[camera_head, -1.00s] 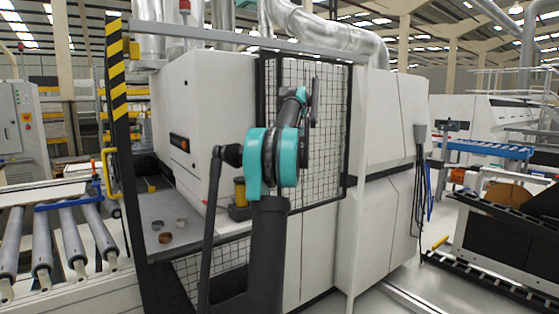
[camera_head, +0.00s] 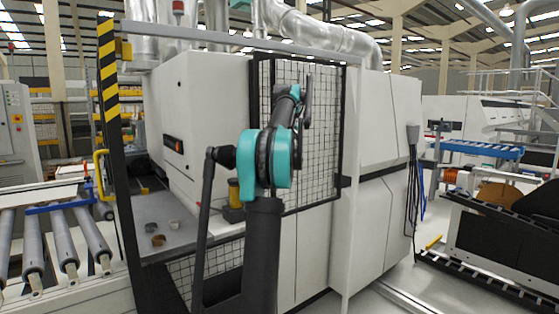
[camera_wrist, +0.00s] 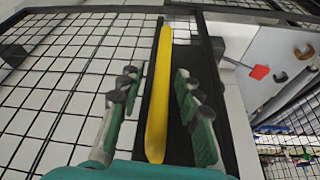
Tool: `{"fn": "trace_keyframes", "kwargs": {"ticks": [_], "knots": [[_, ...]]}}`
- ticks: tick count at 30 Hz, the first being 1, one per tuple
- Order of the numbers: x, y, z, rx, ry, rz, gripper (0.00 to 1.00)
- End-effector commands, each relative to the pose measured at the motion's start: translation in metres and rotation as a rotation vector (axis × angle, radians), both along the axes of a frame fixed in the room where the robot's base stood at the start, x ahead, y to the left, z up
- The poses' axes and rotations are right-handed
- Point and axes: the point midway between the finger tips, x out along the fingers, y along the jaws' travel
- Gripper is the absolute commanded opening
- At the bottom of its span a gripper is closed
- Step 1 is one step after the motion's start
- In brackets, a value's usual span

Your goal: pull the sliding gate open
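The sliding gate appears to be the black-framed wire mesh panel (camera_head: 322,130) on the front of the white machine, partly hidden behind my arm. In the wrist view its mesh (camera_wrist: 60,75) fills the left side, beside a dark upright and a long yellow bar handle (camera_wrist: 158,95). My gripper (camera_wrist: 155,98) is open, with one green finger on each side of the bar and visible gaps between. I cannot tell how deep the bar sits between them. In the head view my gripper (camera_head: 307,103) is small and dark against the mesh.
A striped black-and-yellow post (camera_head: 110,85) with a yellow handle (camera_head: 102,175) stands at left. A grey table (camera_head: 178,225) with small rings lies behind the opening. Rollers (camera_head: 65,245) are at far left.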

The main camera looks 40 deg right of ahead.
Motion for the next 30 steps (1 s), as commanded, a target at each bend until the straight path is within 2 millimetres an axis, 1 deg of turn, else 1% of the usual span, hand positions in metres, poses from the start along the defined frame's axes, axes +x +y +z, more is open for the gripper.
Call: {"fn": "trace_keyframes", "kwargs": {"ticks": [9, 12, 15, 21, 30], "knots": [[-0.023, 0.004, 0.058, 0.000, 0.000, -0.001, 0.34], [-0.030, 0.006, 0.074, 0.000, 0.000, -0.001, 0.34], [-0.035, 0.007, 0.085, 0.000, 0.000, -0.001, 0.34], [-0.040, 0.008, 0.098, 0.000, 0.000, -0.001, 0.34], [-0.041, 0.008, 0.100, 0.000, 0.000, 0.000, 0.34]]}}
